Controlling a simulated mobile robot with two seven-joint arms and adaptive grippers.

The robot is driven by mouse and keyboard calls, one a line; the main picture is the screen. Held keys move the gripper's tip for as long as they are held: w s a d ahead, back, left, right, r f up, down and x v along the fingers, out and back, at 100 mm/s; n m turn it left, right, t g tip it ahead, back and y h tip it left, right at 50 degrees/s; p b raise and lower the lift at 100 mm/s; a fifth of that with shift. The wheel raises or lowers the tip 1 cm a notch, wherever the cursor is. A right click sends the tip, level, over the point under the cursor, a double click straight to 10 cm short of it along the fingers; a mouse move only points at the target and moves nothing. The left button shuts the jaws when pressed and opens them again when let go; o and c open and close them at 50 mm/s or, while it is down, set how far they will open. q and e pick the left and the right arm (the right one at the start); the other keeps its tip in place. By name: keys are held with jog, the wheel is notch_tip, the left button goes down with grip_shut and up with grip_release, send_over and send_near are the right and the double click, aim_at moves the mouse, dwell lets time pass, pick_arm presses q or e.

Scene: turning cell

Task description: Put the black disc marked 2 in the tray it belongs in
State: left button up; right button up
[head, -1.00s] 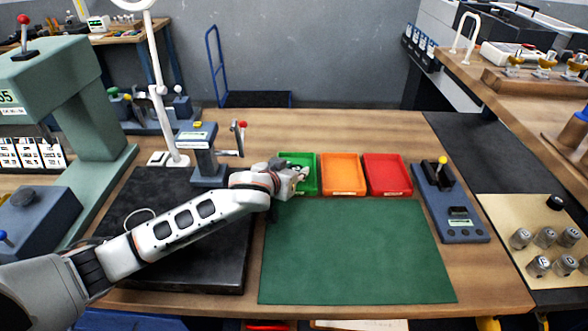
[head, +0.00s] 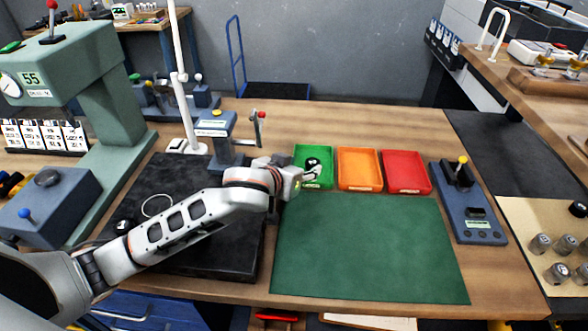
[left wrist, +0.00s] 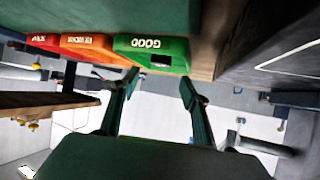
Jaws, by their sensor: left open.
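The green tray (head: 327,184) stands at the left end of a row with the orange tray (head: 360,186) and the red tray (head: 405,189). A black round thing with a white mark (head: 312,164) shows inside the green tray; it looks like the black disc, but I cannot read its number. My left gripper (head: 294,181) is just left of the green tray's front corner. In the left wrist view its two fingers (left wrist: 160,82) are apart with nothing between them, and the green tray (left wrist: 174,45) shows upside down, marked GOOD. My right gripper is out of view.
A green mat (head: 370,245) lies clear in front of the trays. A dark plate (head: 205,255) lies under my left arm. A blue-grey lever stand (head: 215,150) is behind my wrist, and a blue-grey fixture (head: 470,215) stands right of the mat.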

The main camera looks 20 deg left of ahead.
pick_arm(q)
jog(key=v, duration=0.5)
dwell(0.5)
